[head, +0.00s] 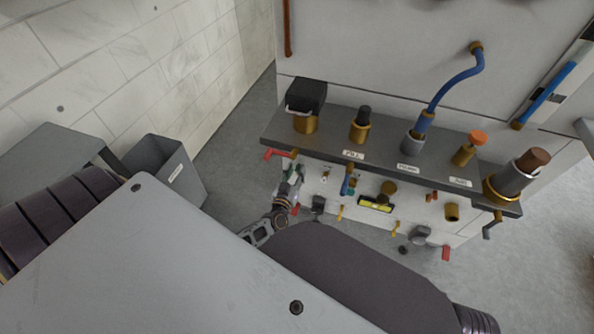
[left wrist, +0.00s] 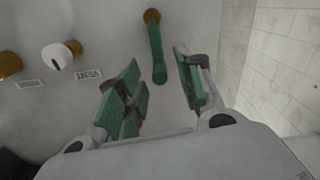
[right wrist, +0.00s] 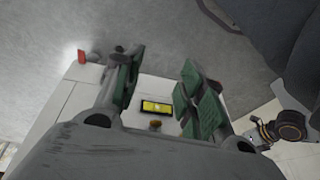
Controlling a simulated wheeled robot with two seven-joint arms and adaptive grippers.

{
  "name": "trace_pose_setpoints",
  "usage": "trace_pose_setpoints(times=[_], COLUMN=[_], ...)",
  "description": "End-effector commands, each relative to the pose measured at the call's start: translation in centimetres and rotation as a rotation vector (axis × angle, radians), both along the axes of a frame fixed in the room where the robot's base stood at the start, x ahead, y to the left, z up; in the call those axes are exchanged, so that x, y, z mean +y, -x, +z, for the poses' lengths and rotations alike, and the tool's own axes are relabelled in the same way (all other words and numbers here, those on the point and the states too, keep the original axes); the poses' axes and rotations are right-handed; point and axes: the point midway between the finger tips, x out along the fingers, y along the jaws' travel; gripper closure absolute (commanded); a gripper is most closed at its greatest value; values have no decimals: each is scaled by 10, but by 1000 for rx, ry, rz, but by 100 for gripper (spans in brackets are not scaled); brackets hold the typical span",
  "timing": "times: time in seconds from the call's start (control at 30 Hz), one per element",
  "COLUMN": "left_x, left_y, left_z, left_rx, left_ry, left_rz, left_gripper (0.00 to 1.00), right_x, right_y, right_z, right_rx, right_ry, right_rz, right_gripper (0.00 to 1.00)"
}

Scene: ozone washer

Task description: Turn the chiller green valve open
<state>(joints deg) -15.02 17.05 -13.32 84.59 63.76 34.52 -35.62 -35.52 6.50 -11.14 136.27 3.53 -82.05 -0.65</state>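The green valve handle (left wrist: 157,52) shows in the left wrist view, hanging down from a brass fitting (left wrist: 152,16) on a pale panel. My left gripper (left wrist: 157,66) is open, with its green-padded fingers on either side of the handle's lower end. I see no clear contact. In the head view my left gripper (head: 290,183) is at the panel's left side, below the shelf; the valve cannot be told apart there. My right gripper (right wrist: 162,82) is open and empty in the right wrist view; I cannot make it out in the head view.
A grey shelf (head: 385,150) with several brass-based fittings juts out above the panel. A red handle (head: 280,153) is near its left end. A white-capped fitting (left wrist: 57,56) is left of the valve. A grey bin (head: 170,172) stands at the left; floor between is clear.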

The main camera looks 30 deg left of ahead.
Motion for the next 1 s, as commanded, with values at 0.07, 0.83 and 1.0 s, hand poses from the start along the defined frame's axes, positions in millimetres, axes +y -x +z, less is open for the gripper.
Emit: trace_pose_setpoints(times=[0.07, 0.83, 1.0], left_x=[2, 4, 3], left_y=[-7, -17, -17], left_z=[-1, 0, 0], left_rx=[0, 0, 1], left_ry=[0, -1, 0], left_rz=[0, 0, -1], left_gripper=[64, 92, 100], right_x=[0, 2, 2], right_y=[-1, 5, 2], right_z=[3, 7, 9], right_rx=[-10, -7, -12], right_ry=[-3, -8, -11], right_rz=[1, 3, 0], right_gripper=[60, 60, 60])
